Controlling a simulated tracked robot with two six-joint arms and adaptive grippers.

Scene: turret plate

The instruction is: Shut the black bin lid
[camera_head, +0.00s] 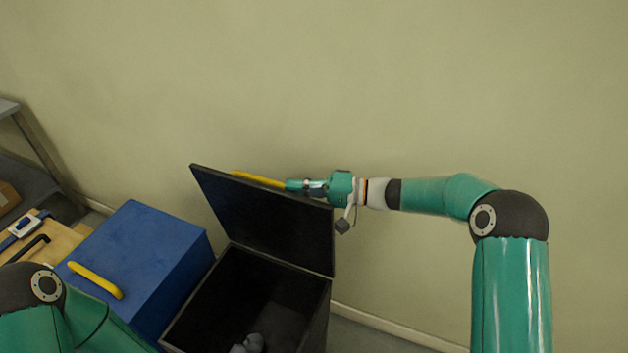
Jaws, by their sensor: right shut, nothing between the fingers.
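The black bin (188,316) stands low in the middle of the head view, open at the top. Its black lid (262,220) stands raised at the bin's far edge, leaning back a little, with its inner face toward me. A yellow handle (256,179) shows above the lid's top edge, on its back side. My right gripper (296,185) is shut and empty at the lid's top edge, beside the right end of the yellow handle. Its fingertips are partly behind the lid, and I cannot tell whether they touch it. My left gripper is out of view.
A blue bin (150,255) with a closed lid and a yellow handle (96,280) stands left of the black bin. Grey lumps (247,344) lie inside the black bin. A wooden board (50,243) with tools is at far left. A plain wall (400,90) rises behind.

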